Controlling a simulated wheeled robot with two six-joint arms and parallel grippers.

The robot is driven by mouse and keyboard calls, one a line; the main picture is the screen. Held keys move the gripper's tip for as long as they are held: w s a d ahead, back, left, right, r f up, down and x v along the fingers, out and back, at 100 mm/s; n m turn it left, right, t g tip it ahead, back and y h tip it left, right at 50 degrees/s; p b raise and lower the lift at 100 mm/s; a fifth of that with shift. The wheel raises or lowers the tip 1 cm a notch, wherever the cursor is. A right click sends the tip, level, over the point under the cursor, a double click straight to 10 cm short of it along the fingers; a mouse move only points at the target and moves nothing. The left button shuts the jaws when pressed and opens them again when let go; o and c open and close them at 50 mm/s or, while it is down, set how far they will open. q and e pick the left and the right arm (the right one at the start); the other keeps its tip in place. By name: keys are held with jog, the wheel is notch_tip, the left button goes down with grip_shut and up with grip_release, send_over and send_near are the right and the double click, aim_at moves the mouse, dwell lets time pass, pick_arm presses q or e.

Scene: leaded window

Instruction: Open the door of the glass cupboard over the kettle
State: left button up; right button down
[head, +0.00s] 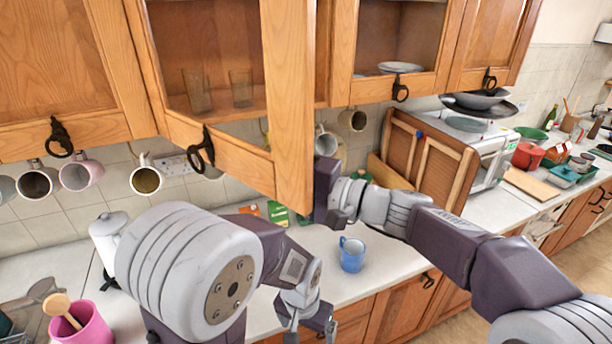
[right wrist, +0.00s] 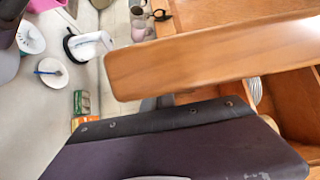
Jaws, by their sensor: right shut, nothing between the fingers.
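The glass cupboard door (head: 228,142) stands partly open, its right edge swung out from the cupboard front. A dark ring handle (head: 203,150) hangs on its lower rail, and glasses (head: 240,88) show through the pane. The white kettle (head: 105,240) stands below left, partly behind my left arm. My right gripper (head: 325,188) is shut and empty, just right of the door's free edge near its lower corner. In the right wrist view the door (right wrist: 200,65) lies close to the gripper; contact is unclear. My left gripper (head: 310,322) hangs low above the counter front, apparently open and empty.
Mugs (head: 145,178) hang under the cupboards. A blue mug (head: 352,254) stands on the counter, with small boxes (head: 278,212) behind it. A pink pot (head: 80,325) holds a wooden spoon. A wooden rack (head: 430,150) and microwave stand to the right.

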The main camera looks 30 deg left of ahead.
pick_arm(q)
notch_tip(320, 180, down, 8)
jog(key=b, duration=0.6)
jog(key=shift+s+a+f+b, duration=0.15)
jog(key=shift+s+f+b, duration=0.05)
jog(key=shift+s+b, duration=0.1)
pick_arm(e)
jog(key=s+a, duration=0.2)
jog(key=s, duration=0.8)
jog(key=shift+a+t, duration=0.3)
jog(key=shift+a, duration=0.05)
jog(key=shift+f, duration=0.1)
pick_arm(q)
jog(key=shift+f, duration=0.1)
